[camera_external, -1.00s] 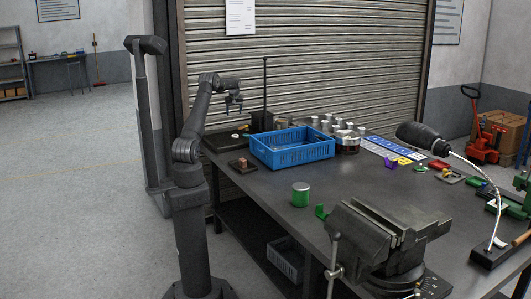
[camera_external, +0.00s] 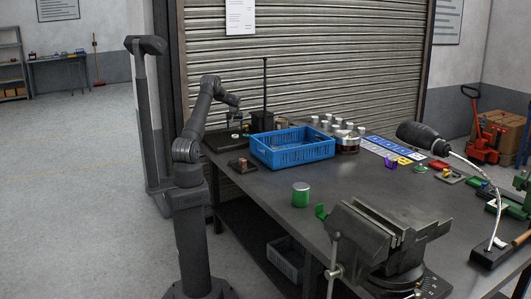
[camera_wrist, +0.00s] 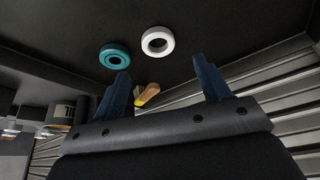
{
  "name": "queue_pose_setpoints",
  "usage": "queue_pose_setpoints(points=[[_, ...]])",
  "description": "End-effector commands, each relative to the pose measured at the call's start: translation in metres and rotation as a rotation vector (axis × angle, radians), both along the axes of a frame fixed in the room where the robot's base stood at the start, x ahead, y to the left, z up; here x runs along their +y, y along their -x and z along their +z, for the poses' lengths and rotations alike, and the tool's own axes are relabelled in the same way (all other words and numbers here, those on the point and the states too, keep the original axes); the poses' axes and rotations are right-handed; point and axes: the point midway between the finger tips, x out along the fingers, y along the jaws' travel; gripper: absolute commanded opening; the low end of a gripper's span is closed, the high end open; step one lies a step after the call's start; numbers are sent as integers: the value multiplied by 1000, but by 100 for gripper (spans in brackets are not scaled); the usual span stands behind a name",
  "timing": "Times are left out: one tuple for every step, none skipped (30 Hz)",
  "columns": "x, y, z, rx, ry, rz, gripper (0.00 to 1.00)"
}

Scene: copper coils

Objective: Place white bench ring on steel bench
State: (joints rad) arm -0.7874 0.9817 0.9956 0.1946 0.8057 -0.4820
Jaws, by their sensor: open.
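The white bench ring (camera_wrist: 148,48) lies flat on a dark surface, ahead of and between my fingertips in the wrist view. My gripper (camera_wrist: 162,66) is open and empty, with its blue fingers spread, apart from the ring. In the external view my gripper (camera_external: 234,117) hangs over the back left end of the steel bench (camera_external: 262,200), which has a dark grey top. A small pale spot below it there may be the ring; it is too small to tell.
A teal ring (camera_wrist: 103,55) lies just left of the white one. A wooden-handled item (camera_wrist: 149,93) shows between the fingers. A blue crate (camera_external: 292,156), a dark post (camera_external: 265,90) and a green can (camera_external: 300,201) stand nearby. The bench's front left is mostly bare.

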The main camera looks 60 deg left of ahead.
Motion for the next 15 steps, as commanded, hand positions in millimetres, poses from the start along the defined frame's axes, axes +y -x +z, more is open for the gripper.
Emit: queue_pose_setpoints(points=[[2, -1, -5, 0, 0, 0, 69], [3, -1, -6, 0, 0, 0, 69], [3, -1, -8, 0, 0, 0, 69], [4, -1, -9, 0, 0, 0, 69], [4, -2, -10, 0, 0, 0, 69], [4, -2, -12, 0, 0, 0, 69], [4, -2, -14, 0, 1, 0, 69], [5, -2, -16, 1, 1, 0, 69], [5, -2, -19, 0, 1, 0, 69], [5, -2, -23, 0, 1, 0, 69], [6, -3, -27, 1, 1, 0, 69], [6, -3, -34, 2, 1, 0, 69], [7, -3, -39, 2, 2, -1, 69], [7, -4, -44, 2, 1, -1, 69], [10, -5, -49, 1, 1, 0, 69]])
